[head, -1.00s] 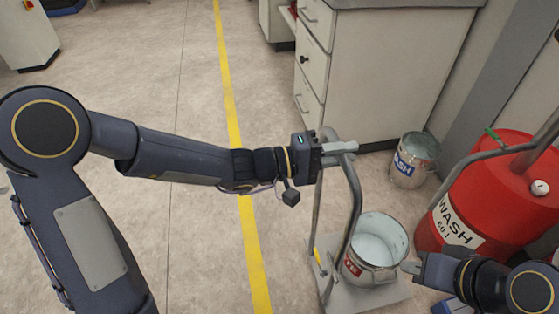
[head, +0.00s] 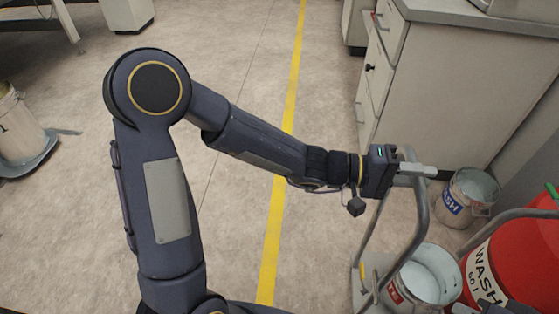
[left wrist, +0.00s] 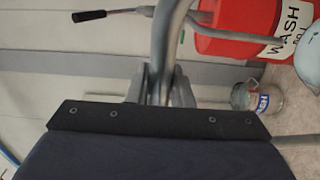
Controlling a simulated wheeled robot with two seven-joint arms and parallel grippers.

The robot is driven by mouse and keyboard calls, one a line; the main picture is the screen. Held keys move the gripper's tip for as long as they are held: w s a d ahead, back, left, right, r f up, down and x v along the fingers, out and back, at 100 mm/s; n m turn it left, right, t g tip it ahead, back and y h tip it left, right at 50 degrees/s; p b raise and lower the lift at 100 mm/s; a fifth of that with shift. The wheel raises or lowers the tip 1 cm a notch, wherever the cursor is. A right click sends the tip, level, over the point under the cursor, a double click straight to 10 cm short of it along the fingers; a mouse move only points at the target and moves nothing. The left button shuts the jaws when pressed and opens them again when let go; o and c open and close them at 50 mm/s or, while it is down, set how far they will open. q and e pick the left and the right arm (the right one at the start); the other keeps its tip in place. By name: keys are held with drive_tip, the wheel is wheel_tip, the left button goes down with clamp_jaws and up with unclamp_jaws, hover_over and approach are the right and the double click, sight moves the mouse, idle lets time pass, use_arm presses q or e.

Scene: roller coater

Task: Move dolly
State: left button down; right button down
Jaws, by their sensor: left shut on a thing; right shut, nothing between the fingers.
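The dolly has a grey tubular handle (head: 421,222) and a flat pale base (head: 357,285), at the lower right of the head view. My left gripper (head: 412,170) is shut on the top of the handle. The handle tube (left wrist: 164,45) also runs between its fingers (left wrist: 152,88) in the left wrist view. An open pail (head: 428,275) with a red label stands upright on the base. My right gripper (head: 466,308) is shut and empty, low beside the pail; the bottom edge cuts off most of it.
A red wash drum (head: 510,262) stands right of the dolly. A small labelled bucket (head: 468,198) stands on the floor by the cabinet (head: 450,90). Another bucket (head: 20,130) is at the far left. The floor (head: 240,190) around the yellow line (head: 285,160) is open.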

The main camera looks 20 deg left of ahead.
use_arm(q)
drive_tip(key=shift+f, duration=0.3)
drive_tip(key=c, duration=1.4)
unclamp_jaws()
drive_tip(key=shift+w, duration=0.15)
drive_tip(key=shift+o, duration=0.8)
drive_tip(key=shift+r, duration=0.25)
drive_tip(key=v, duration=1.2)
drive_tip(key=shift+r, duration=0.1)
